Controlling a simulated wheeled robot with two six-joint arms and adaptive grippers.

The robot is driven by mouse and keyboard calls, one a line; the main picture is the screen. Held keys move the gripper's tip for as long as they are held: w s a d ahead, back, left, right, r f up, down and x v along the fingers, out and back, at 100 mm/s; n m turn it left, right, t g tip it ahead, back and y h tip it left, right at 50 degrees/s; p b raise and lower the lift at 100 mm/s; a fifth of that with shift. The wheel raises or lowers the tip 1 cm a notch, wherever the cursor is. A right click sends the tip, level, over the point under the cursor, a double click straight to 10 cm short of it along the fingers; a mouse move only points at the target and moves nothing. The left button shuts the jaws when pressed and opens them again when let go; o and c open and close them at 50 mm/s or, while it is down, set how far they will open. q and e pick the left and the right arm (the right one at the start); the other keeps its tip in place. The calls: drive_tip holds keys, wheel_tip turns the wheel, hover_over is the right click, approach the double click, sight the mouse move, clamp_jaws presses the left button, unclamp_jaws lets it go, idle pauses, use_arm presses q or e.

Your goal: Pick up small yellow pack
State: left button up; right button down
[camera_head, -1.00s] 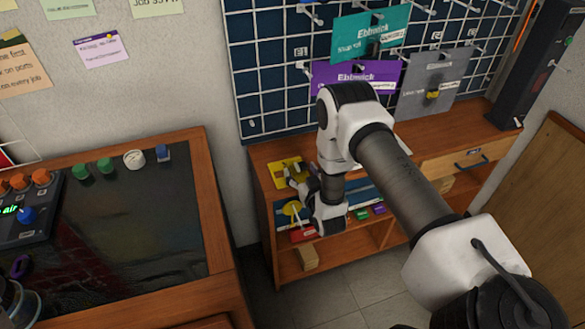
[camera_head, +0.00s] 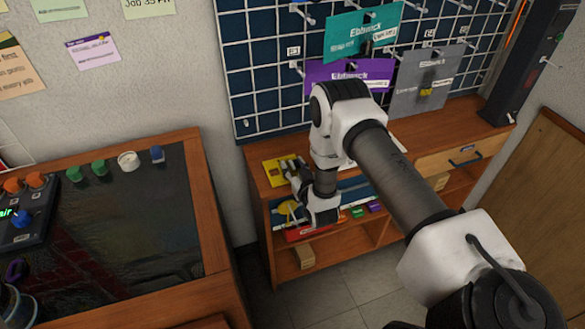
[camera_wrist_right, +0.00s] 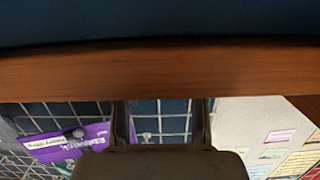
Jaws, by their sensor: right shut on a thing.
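A yellow pack (camera_head: 272,175) shows at the left end of the wooden shelf unit's top, partly covered by my right gripper (camera_head: 293,178). A second, smaller yellow piece (camera_head: 286,212) shows below the top's edge, beside my right wrist. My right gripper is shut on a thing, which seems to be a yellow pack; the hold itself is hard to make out. In the right wrist view, the two dark fingers (camera_wrist_right: 161,125) stand apart in front of the wooden edge, and the held thing cannot be seen. My left gripper is out of view.
The wooden shelf unit (camera_head: 440,125) has open compartments with small coloured packs. A pegboard (camera_head: 260,85) behind it holds teal, purple and grey packs. A black-topped bench (camera_head: 120,235) stands at the left. Clear floor (camera_head: 310,300) lies between them.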

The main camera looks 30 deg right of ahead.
sight(294, 165)
drive_tip(key=shift+r, duration=0.45)
wheel_tip(294, 165, up, 2)
drive_tip(key=shift+s+a+r, duration=0.1)
drive_tip(key=s+a+b, duration=0.1)
drive_tip(key=s+a, duration=0.2)
drive_tip(key=s, duration=0.4)
drive_tip(key=s+a+r+b, duration=0.1)
drive_tip(key=s+a, duration=0.3)
drive_tip(key=s, duration=0.3)
drive_tip(key=shift+a+r+b, duration=0.2)
drive_tip(key=shift+a+b, duration=0.05)
drive_tip(key=shift+b, duration=0.15)
